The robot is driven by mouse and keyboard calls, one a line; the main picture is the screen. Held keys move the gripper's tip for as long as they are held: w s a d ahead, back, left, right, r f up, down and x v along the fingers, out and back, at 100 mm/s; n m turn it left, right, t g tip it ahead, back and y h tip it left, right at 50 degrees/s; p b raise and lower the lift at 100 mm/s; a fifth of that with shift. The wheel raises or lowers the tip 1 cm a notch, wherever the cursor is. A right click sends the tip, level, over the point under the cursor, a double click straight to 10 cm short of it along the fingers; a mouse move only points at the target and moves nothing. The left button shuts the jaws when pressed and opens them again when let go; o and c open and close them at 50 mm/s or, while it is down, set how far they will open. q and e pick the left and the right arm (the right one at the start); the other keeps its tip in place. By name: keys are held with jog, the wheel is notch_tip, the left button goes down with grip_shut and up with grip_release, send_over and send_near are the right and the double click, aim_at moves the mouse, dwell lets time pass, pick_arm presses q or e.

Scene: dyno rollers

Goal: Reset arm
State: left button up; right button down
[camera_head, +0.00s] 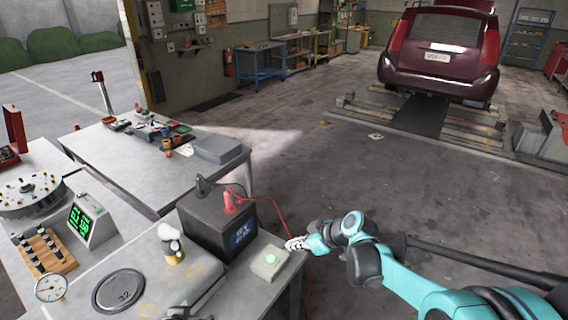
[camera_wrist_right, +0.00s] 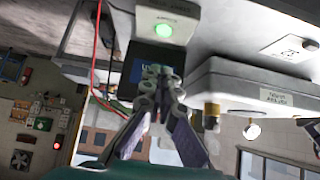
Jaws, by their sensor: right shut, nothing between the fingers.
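My right arm comes in from the right in the head view. Its teal right gripper (camera_head: 296,244) is at the right edge of the near workbench, just right of a small pale box with a lit green button (camera_head: 270,262). In the right wrist view the fingers of this gripper (camera_wrist_right: 158,78) are together with nothing between them. The green-button box (camera_wrist_right: 165,22) lies beyond the fingertips there. My left gripper does not show clearly in either view.
A black battery box (camera_head: 205,225) with a red clamp and cable stands left of the green-button box. The near bench also holds a round plate (camera_head: 118,291), a gauge (camera_head: 50,288) and a green display (camera_head: 90,222). Open floor (camera_head: 370,180) lies beyond, with a red car (camera_head: 440,50) behind.

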jog(key=s+d+m+h, duration=0.3)
jog(key=s+d+m, duration=0.2)
jog(key=s, duration=0.7)
jog(key=s+d+r+m+t+h+b, duration=0.1)
jog(key=s+d+m+h, duration=0.3)
jog(key=s+d, duration=0.3)
jog(key=s+m, duration=0.1)
jog(key=s, duration=0.3)
jog(key=shift+s+d+m+t+b, duration=0.25)
jog(key=shift+s+m+t+b, duration=0.05)
jog(key=shift+s+m, duration=0.1)
jog(key=shift+w+a, duration=0.1)
